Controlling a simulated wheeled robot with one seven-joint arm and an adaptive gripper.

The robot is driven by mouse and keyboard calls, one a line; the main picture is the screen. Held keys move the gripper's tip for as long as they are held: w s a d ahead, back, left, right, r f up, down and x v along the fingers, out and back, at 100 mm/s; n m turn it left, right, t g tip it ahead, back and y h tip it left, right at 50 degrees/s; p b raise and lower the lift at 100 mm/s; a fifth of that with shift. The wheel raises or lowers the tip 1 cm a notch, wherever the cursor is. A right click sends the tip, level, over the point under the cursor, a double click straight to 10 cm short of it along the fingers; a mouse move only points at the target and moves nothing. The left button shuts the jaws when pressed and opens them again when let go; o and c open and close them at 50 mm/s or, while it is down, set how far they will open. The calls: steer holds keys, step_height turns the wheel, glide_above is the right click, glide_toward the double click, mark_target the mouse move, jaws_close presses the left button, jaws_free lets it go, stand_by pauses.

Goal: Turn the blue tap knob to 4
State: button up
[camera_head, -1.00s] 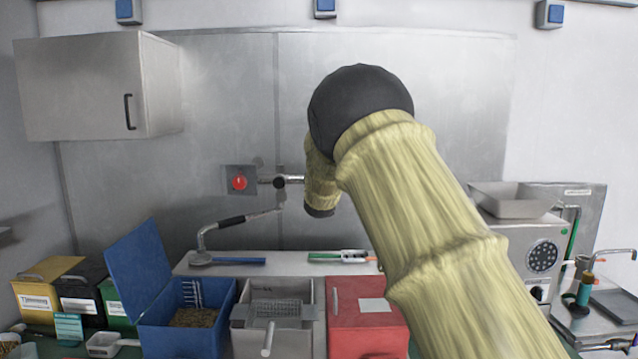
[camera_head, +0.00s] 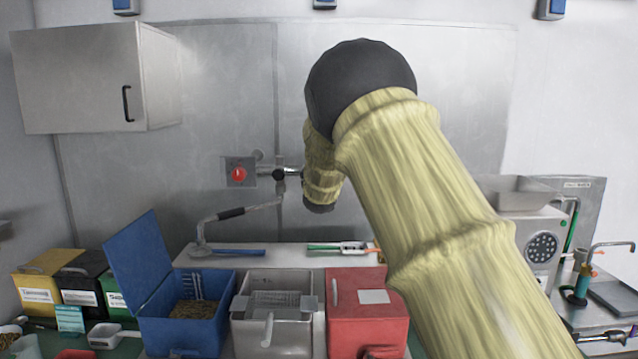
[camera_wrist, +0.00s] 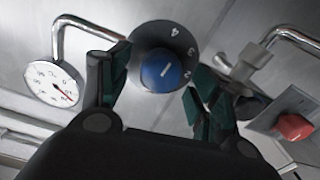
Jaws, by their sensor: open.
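The blue tap knob (camera_wrist: 165,70) shows in the wrist view, on a dark round dial (camera_wrist: 180,35) marked with white numbers; 4, 3 and 2 can be read. A white line on the knob slants to the upper right, roughly toward 3. My gripper (camera_wrist: 157,74) is open, with one finger to the left of the knob and the other to its lower right. I cannot tell whether either finger touches it. In the head view my arm covers that area, and the blue knob cannot be made out.
A round gauge (camera_wrist: 53,84) and bent pipe lie left of the knob in the wrist view. A valve and a red button (camera_wrist: 295,127) are on the right. In the head view a blue box (camera_head: 185,325), grey box and red box (camera_head: 365,325) stand below; a cabinet (camera_head: 80,80) hangs upper left.

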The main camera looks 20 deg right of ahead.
steer(key=v, duration=1)
steer(key=shift+r, duration=0.15)
